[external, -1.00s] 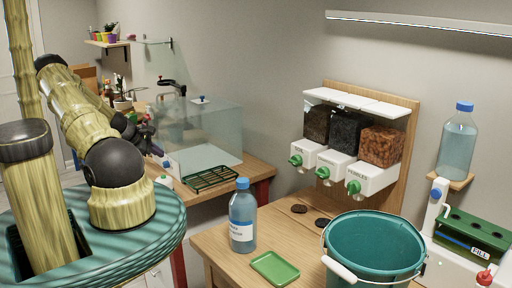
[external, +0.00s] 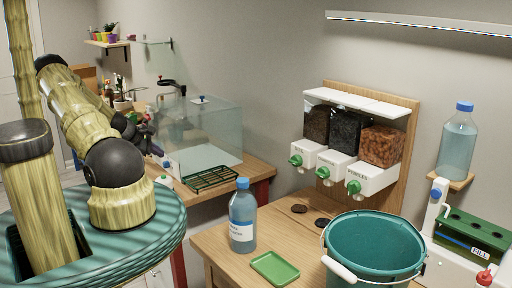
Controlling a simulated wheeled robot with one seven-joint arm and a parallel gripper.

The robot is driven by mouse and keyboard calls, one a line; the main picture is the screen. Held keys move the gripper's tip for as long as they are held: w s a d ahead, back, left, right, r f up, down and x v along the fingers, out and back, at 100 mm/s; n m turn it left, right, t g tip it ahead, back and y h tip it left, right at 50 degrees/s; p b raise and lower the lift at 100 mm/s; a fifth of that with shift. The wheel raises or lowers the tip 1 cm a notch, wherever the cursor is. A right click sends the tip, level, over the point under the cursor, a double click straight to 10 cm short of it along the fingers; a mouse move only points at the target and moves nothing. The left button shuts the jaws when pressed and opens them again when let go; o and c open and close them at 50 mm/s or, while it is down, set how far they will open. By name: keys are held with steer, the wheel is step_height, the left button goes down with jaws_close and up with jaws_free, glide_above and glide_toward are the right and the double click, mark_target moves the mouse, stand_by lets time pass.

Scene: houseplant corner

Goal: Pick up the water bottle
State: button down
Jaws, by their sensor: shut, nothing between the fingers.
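A clear blue bottle (external: 242,228) with a blue cap and a white label stands upright on the wooden table (external: 215,243). The label is too small to read. A second clear bottle with a blue cap (external: 457,148), holding bluish liquid, stands on a small wall shelf at the right. My gripper (external: 148,140) is small and dark behind my arm, partly hidden. It is shut and empty, well to the left of the table bottle and apart from it.
A teal bucket (external: 374,250) and a green tray (external: 275,268) stand close to the table bottle. Dispensers (external: 345,165) hang behind. A glass tank (external: 215,130) and a green rack (external: 210,178) occupy the other bench.

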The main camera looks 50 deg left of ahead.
steer(key=shift+c, duration=0.2)
jaws_free()
stand_by(0.4)
steer(key=s+d+f+m+h+b, duration=0.1)
steer(key=d+f+m+h+b, duration=0.4)
steer(key=d, duration=1.1)
steer(key=s+d+n+h+b, duration=0.1)
steer(key=s+d+h+b, duration=0.1)
steer(key=d+h, duration=0.3)
steer(key=s+d+r+n+t+h+b, duration=0.1)
steer(key=d+h+b, duration=0.3)
steer(key=d, duration=0.4)
steer(key=shift+s+r+t+h+b, duration=0.15)
steer(key=shift+s+t+h+b, duration=0.15)
steer(key=shift+s+h, duration=0.45)
steer(key=shift+d, duration=0.1)
